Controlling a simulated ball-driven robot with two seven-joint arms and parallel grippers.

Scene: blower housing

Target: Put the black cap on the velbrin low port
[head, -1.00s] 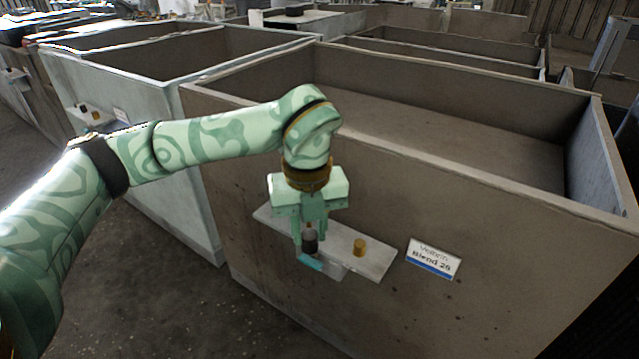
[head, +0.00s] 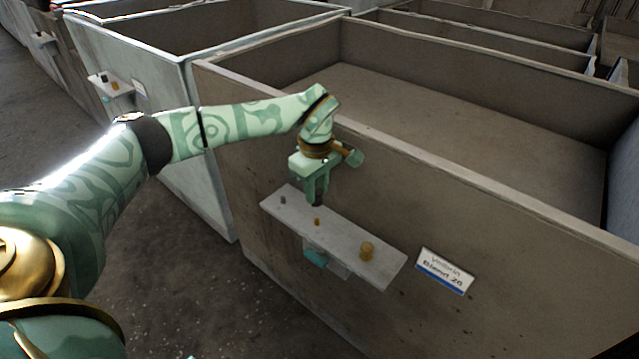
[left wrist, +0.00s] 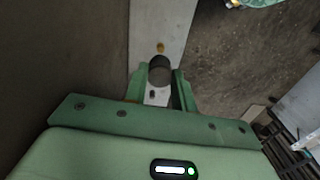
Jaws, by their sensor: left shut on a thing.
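My left gripper (head: 317,198) is shut on the black cap (head: 318,204), holding it above the shelf on the brown bin's front. The cap shows as a dark round shape between the fingers in the left wrist view (left wrist: 160,70). Which stub is the low port I cannot tell. My right gripper is out of view.
A teal piece (head: 316,258) sits under the shelf. The brown bin's wall (head: 500,230) rises behind it. A paler bin (head: 170,120) with a similar shelf (head: 112,88) stands to the left. The floor in front is clear.

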